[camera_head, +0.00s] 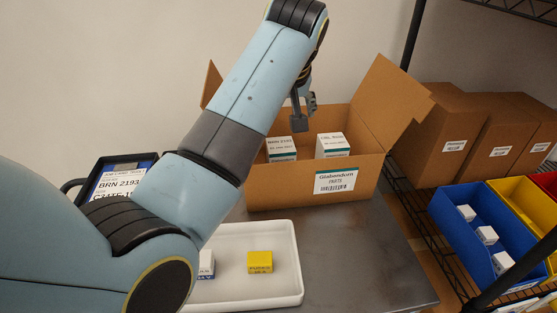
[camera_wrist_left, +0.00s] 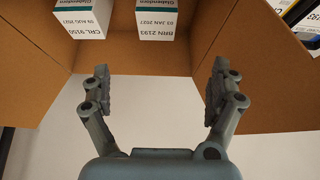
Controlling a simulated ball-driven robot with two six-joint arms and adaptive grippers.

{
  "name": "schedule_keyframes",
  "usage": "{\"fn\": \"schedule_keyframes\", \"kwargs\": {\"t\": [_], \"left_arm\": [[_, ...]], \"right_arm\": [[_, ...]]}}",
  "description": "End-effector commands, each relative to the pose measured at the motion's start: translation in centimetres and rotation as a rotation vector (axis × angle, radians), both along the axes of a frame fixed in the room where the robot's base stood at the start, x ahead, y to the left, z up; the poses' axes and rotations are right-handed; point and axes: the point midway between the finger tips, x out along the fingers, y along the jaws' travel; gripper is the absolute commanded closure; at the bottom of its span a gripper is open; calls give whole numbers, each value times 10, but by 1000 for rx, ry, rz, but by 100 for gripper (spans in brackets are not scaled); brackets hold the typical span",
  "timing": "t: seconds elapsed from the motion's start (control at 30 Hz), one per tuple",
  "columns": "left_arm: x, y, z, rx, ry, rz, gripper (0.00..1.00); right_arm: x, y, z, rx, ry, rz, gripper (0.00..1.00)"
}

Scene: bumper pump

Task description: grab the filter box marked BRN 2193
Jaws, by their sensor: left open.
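The white filter box marked BRN 2193 (camera_head: 281,148) stands inside the open cardboard box (camera_head: 270,199), on its left side. In the left wrist view the BRN 2193 box (camera_wrist_left: 157,18) shows upside down at the top, just beyond the fingers. A similar white box marked CRL 9150 (camera_head: 332,146) stands to its right; the left wrist view also shows it (camera_wrist_left: 82,19). My left gripper (camera_head: 304,112) is above the back of the cardboard box. In the wrist view its fingers (camera_wrist_left: 162,80) are wide apart with nothing between them. My right gripper is not in view.
The cardboard box's right flap (camera_head: 396,103) sticks up and out. A white tray (camera_head: 287,297) with a yellow box (camera_head: 260,262) and a partly hidden white box is in front. A screen (camera_head: 112,184) reads BRN 2193. Blue bin (camera_head: 463,222) and cartons (camera_head: 440,125) are at right.

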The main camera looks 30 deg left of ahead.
Motion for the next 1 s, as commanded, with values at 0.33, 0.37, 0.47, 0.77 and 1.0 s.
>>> {"fn": "schedule_keyframes", "kwargs": {"t": [0.33, 0.37, 0.47, 0.77, 1.0], "left_arm": [[0, 0, -49, -1, 1, 0, 7], [0, 0, -52, -1, 1, 0, 7], [0, 0, -61, 0, 1, 0, 7], [11, 9, -93, 2, 5, 0, 7], [22, 16, -116, 1, 2, 0, 7]], "right_arm": [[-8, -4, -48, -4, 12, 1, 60], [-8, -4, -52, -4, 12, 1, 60], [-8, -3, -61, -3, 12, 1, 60], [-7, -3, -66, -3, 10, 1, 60], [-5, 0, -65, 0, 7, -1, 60]]}}
